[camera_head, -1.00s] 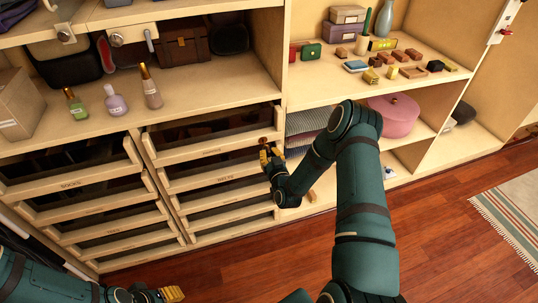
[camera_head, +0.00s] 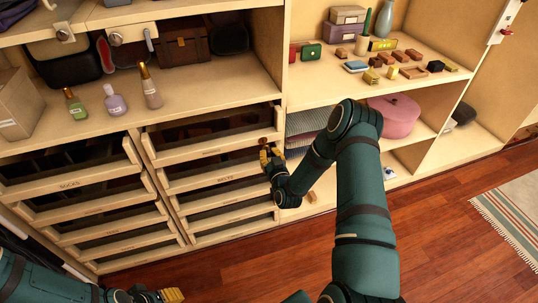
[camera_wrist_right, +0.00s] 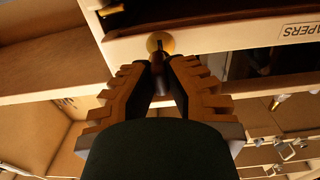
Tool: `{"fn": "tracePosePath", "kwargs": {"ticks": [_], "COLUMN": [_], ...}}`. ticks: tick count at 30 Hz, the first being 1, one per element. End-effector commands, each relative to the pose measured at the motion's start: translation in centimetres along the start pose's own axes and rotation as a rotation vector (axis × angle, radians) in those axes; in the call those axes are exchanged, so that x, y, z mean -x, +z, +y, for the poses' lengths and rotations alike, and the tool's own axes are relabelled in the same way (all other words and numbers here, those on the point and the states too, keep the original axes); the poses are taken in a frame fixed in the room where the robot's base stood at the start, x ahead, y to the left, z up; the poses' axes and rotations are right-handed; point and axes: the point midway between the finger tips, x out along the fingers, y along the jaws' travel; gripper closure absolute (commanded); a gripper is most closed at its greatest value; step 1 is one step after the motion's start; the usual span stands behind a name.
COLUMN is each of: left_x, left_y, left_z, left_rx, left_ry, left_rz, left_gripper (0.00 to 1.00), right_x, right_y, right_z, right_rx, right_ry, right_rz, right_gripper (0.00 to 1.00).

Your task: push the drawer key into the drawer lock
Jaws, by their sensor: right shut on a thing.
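My right gripper (camera_head: 264,148) is at the right end of the top drawer's front (camera_head: 212,150) in the right-hand column. In the right wrist view its fingertips (camera_wrist_right: 159,62) are closed on a small dark brown piece (camera_wrist_right: 158,54), which I take for the drawer key. A round brass plate (camera_wrist_right: 161,42), apparently the drawer lock, sits on the drawer front right behind the key. The key overlaps the plate; how deep it is in the lock is hidden. My left gripper (camera_head: 170,295) is low at the bottom left, away from the drawers; its finger opening is unclear.
A second column of drawers (camera_head: 75,180) stands to the left. A shelf with bottles (camera_head: 113,101) is above. Open shelves with small boxes (camera_head: 348,14) and a pink round box (camera_head: 394,115) are to the right.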

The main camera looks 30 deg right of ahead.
Motion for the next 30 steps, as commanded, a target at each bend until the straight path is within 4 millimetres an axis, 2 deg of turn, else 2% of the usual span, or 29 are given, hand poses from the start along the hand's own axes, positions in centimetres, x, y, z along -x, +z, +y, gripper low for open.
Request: {"fn": "tracePosePath", "kwargs": {"ticks": [30], "left_x": [-1.3], "left_y": [0.1], "left_z": [-0.5], "left_rx": [0.000], "left_ry": [0.000], "left_rz": [0.000], "left_gripper": [0.53], "right_x": [-2.0], "right_y": [0.1], "right_z": [-0.1], "right_rx": [-0.001], "right_ry": [-0.001], "right_rz": [0.000], "right_gripper": [1.00]}}
